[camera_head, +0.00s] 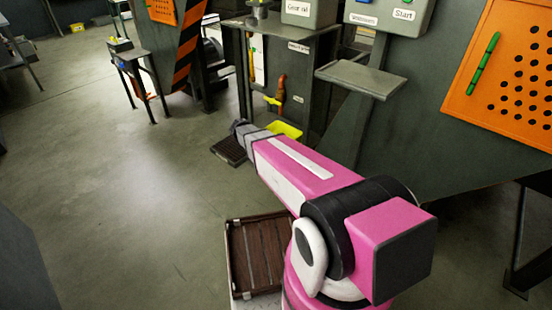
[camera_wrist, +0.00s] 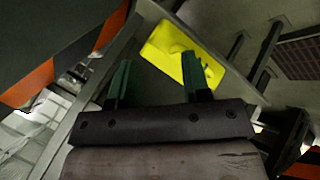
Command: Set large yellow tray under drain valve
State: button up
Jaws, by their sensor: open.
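The large yellow tray (camera_head: 285,130) is low beside the dark machine cabinet, partly hidden behind my arm in the head view. It also shows in the wrist view (camera_wrist: 160,42), beyond my fingers. A copper-coloured pipe (camera_head: 281,90) on the cabinet front, above the tray, looks like the drain valve; a small yellow part (camera_head: 272,101) is beside it. My gripper (camera_wrist: 157,82) has its two green fingers apart, with nothing held between them. The right finger overlaps the tray's near side in the wrist view; I cannot tell whether they touch.
A dark slatted grate (camera_head: 228,150) lies on the floor left of my wrist. A brown slatted surface (camera_head: 250,250) is beside my arm's base. A shelf (camera_head: 360,78) juts out at the right. A small table (camera_head: 130,58) stands at the left. Open floor fills the left.

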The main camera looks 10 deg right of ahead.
jog(key=s+d+r+n+g+y, duration=0.1)
jog(key=s+r+y, duration=0.2)
jog(key=s, duration=0.7)
jog(key=s+d+r+n+g+y, duration=0.1)
jog(key=s+r+y, duration=0.3)
jog(key=s, duration=0.6)
jog(key=shift+s+r+n+y, duration=0.15)
jog(key=shift+s+n+y, duration=0.05)
jog(key=shift+n+y, duration=0.45)
jog(key=shift+d, duration=0.1)
